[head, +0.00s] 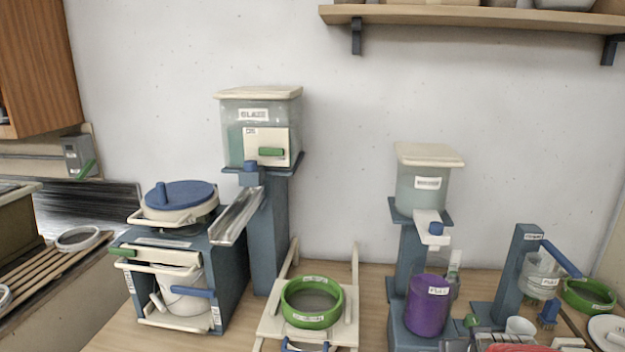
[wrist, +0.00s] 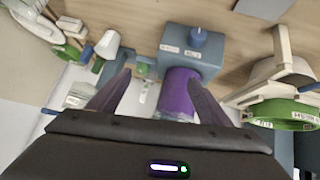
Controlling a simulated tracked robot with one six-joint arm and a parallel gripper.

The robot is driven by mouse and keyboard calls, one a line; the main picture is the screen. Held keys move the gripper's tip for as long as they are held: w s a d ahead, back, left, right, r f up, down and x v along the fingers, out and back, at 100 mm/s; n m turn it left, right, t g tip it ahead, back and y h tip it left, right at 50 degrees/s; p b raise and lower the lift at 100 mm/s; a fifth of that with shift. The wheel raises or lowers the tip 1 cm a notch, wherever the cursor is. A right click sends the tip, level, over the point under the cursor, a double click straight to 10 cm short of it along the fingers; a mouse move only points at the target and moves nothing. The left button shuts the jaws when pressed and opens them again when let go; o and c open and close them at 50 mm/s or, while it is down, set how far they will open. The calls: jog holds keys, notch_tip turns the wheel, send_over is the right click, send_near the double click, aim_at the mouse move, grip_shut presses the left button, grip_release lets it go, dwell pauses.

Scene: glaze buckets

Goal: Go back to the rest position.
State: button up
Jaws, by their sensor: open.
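My gripper (wrist: 158,84) is open in the wrist view, its two dark fingers spread apart with nothing seen held. Past the fingers, the purple cup (wrist: 179,94) shows partly between them, close to the right finger in the picture. In the head view the purple cup (head: 427,305) stands upright on the blue base of the right dispenser, under its spout (head: 432,228). My gripper does not show in the head view, and the gap between fingers and cup is hard to judge.
A larger tank dispenser (head: 259,135) with a chute stands left of centre. A blue-framed bucket station (head: 180,265) is at left. A green ring sieve (head: 312,302) sits on a cream frame. A small blue stand (head: 518,270) is at right. A shelf (head: 470,16) overhangs the wall.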

jog(key=s+a+r+n+g+y, duration=0.1)
jog(key=s+a+r+y, duration=0.1)
jog(key=s+a, duration=0.4)
jog(key=s+a+r+n+g+y, duration=0.1)
jog(key=s+a+r, duration=0.3)
jog(key=a, duration=1.1)
jog(key=s+n+y, duration=0.1)
jog(key=s, duration=0.2)
jog(key=shift+s+r+g, duration=0.15)
jog(key=shift+r+g, duration=0.15)
jog(key=shift+r, duration=0.1)
jog(key=shift+c, duration=0.6)
